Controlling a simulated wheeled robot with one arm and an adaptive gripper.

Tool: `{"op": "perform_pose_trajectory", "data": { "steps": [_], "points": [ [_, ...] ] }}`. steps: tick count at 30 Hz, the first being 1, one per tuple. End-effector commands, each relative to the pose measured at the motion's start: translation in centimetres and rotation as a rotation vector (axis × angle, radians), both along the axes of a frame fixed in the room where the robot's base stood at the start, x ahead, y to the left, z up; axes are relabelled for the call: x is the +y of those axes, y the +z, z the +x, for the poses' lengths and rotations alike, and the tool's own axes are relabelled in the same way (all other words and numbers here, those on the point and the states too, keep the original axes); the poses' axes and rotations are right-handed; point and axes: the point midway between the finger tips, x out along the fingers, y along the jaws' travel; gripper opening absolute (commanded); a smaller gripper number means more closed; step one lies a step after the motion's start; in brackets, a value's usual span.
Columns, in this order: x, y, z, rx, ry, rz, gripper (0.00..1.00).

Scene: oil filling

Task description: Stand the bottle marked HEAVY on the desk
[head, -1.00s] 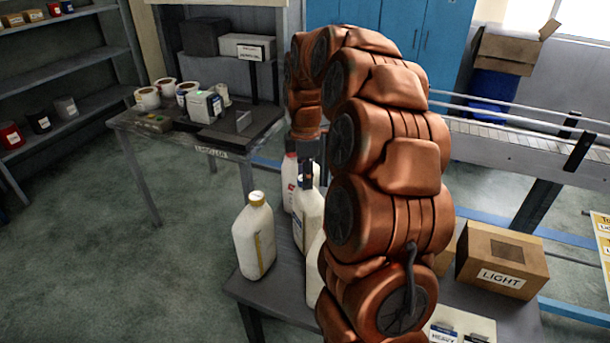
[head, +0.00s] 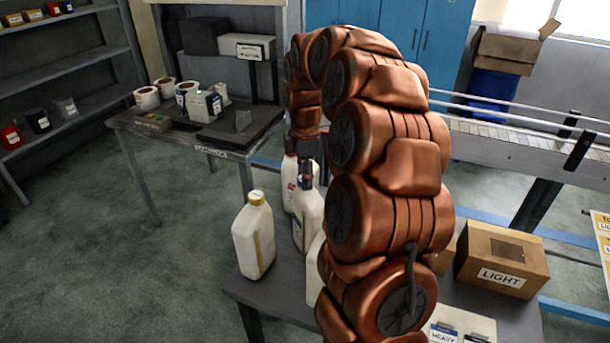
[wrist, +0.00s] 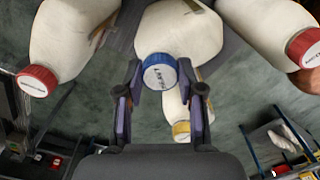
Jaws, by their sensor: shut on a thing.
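My gripper (wrist: 160,85) is shut on the blue cap of a white bottle (wrist: 180,30). In the head view my gripper (head: 306,178) points down over the desk (head: 280,300), around this bottle's top (head: 308,222). The bottle looks upright; whether its base touches the desk is hidden. The cap's small print is not readable, and I see no HEAVY marking on a bottle. A yellow-capped white bottle (head: 254,240) stands at the desk's left edge. A red-capped bottle (head: 290,178) is behind the held one. The wrist view shows red-capped bottles at left (wrist: 60,45) and right (wrist: 265,25).
My arm hides much of the desk and part of another white bottle (head: 314,268). A LIGHT box (head: 502,262) stands at right, near a pale holder with a HEAVY label (head: 444,335). Open floor lies at left.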

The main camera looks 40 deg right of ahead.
Motion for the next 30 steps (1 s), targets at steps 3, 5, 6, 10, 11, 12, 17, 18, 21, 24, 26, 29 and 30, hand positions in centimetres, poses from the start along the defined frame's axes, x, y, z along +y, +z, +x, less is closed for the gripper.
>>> {"op": "perform_pose_trajectory", "data": {
  "steps": [3,5,6,10,11,12,17,18,21,24,26,29,30],
  "points": [
    [-0.01,0.11,0.03,-0.002,0.0,-0.001,0.0],
    [-0.02,0.11,0.02,-0.002,0.0,-0.001,0.0],
    [-0.02,0.11,0.02,-0.002,0.0,-0.001,0.41],
    [-0.01,0.09,0.02,-0.002,0.0,-0.001,0.54],
    [-0.01,0.08,0.02,-0.001,0.0,0.0,0.57],
    [-0.02,0.07,0.01,-0.001,0.0,0.0,0.62],
    [0.0,0.04,0.01,-0.001,0.0,0.0,0.67],
    [0.0,0.04,0.01,-0.001,0.0,0.0,0.67],
    [0.0,-0.03,0.0,0.0,0.0,0.0,0.7],
    [0.0,-0.02,0.0,0.0,0.0,0.0,0.81],
    [0.0,-0.02,0.0,0.0,0.0,0.0,0.87],
    [0.0,-0.01,0.0,0.0,0.0,0.0,0.96],
    [0.0,0.0,0.0,0.0,0.0,0.0,0.96]
  ]
}}
